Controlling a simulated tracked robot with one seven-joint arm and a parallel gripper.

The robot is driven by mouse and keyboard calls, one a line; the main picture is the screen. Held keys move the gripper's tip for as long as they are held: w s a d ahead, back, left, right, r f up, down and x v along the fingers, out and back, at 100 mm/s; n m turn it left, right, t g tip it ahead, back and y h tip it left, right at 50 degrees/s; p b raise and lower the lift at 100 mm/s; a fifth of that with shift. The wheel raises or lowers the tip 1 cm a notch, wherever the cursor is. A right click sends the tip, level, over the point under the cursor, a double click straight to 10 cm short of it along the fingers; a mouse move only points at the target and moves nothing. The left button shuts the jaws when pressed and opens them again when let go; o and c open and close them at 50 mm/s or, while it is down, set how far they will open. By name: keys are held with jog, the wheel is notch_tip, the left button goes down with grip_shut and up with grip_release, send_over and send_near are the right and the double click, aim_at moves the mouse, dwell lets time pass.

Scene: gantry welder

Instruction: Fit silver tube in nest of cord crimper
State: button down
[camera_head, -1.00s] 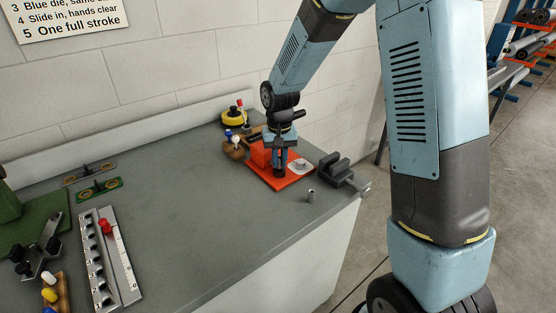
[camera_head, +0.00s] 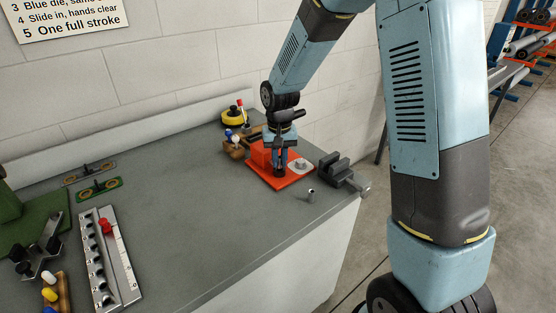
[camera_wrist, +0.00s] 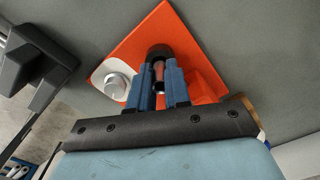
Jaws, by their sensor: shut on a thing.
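The cord crimper (camera_head: 290,182) is an orange base plate with a raised orange block, at the far right of the bench; its plate also shows in the wrist view (camera_wrist: 133,46). A dark rounded nest (camera_wrist: 160,51) stands on it. My gripper (camera_wrist: 159,76) is over the plate, its blue fingers pointing at the nest. It is shut on a small silver tube (camera_wrist: 159,88), which looks reddish in its middle. The fingers hide its sides. I cannot tell whether its far end is inside the nest or only in front of it.
A white pad with a silver knob (camera_wrist: 116,86) sits beside the nest. A dark vise (camera_head: 342,172) is to the right. A small metal cylinder (camera_head: 311,195) stands near the bench edge. A wooden holder (camera_head: 234,149) is left of the crimper. The middle bench is clear.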

jog(key=c, duration=1)
grip_release()
jog(key=shift+r, duration=0.1)
notch_tip(320, 180, up, 12)
jog(key=s+d+r+t, duration=0.1)
jog(key=s+d+r, duration=0.4)
jog(key=d+r, duration=0.15)
jog(key=s+d+r+t, duration=0.2)
jog(key=s+d, duration=0.3)
jog(key=s, duration=0.5)
jog(key=s+d+r+t, duration=0.2)
jog(key=s+d+r, duration=0.2)
jog(key=s, duration=0.6)
jog(key=shift+s+d+m+t, duration=0.2)
jog(key=shift+d+m+t, duration=0.15)
jog(key=shift+d, duration=0.95)
